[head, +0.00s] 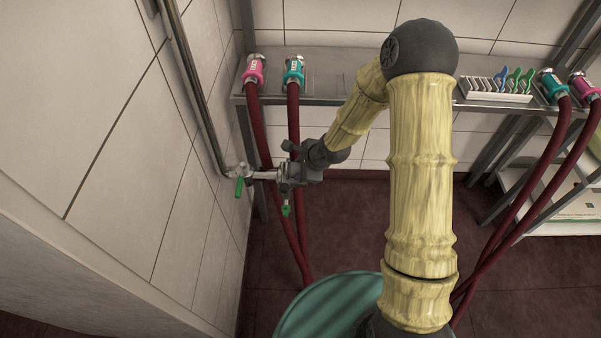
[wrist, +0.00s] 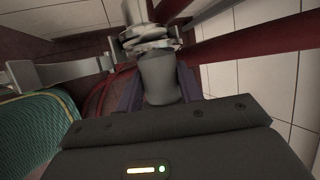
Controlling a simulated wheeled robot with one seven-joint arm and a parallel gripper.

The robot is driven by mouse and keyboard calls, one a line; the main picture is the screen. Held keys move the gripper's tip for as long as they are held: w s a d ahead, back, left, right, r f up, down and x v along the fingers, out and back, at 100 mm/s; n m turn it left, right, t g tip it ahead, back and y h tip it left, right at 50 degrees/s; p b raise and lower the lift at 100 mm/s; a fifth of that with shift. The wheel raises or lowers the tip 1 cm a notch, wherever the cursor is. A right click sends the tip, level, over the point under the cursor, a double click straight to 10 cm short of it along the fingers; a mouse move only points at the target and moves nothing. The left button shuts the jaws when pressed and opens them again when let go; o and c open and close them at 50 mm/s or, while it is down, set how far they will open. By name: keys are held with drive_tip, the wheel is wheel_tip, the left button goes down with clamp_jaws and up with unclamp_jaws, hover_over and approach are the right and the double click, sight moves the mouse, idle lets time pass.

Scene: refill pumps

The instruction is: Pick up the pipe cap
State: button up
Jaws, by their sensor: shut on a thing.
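My gripper (head: 276,175) is at the lower end of the metal wall pipe (head: 190,85), beside a fitting with a green handle (head: 239,186). In the wrist view my gripper (wrist: 160,88) is shut on a smooth grey rounded piece, which I take to be the pipe cap (wrist: 160,75). The silvery pipe fitting (wrist: 148,40) is directly beyond the cap. I cannot tell whether the cap is still joined to it. In the head view the cap is too small and too covered by the gripper to make out clearly.
A metal shelf (head: 335,91) holds pink and teal hose couplings (head: 293,70) and a white rack (head: 492,90). Dark red hoses (head: 294,150) hang close behind my gripper. A teal barrel (head: 325,305) stands below. The tiled wall (head: 120,120) is close on the left.

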wheel_tip(320, 180, up, 14)
drive_tip(key=p, duration=0.2)
drive_tip(key=shift+r, duration=0.2)
drive_tip(key=shift+w, duration=0.1)
idle(0.3)
